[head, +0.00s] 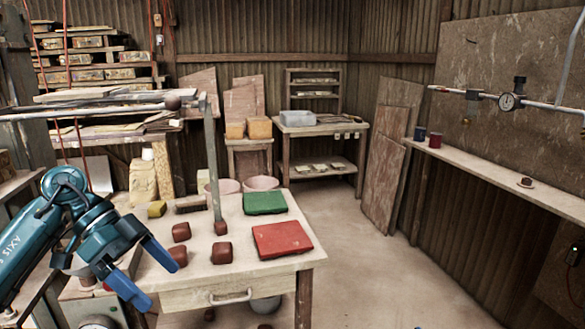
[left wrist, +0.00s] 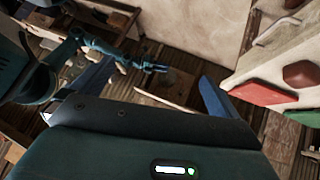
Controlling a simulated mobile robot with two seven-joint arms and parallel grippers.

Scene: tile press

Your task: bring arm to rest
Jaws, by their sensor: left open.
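My left gripper (head: 160,286) is open at the lower left of the head view, fingers pointing down and right. It is in front of the near left side of the work table (head: 210,276), with nothing between its fingers. Its two blue fingers also show spread apart in the left wrist view (left wrist: 155,88). A teal jointed arm part, which looks like my right arm, shows small and dark in the left wrist view; its jaws are not clear. No right gripper shows in the head view.
The table carries a green slab (head: 265,202), a red slab (head: 282,239) and several brown clay lumps (head: 222,252). A press lever (head: 212,160) stands upright over one lump. A wall shelf (head: 480,171) runs along the right. The floor (head: 365,255) right of the table is clear.

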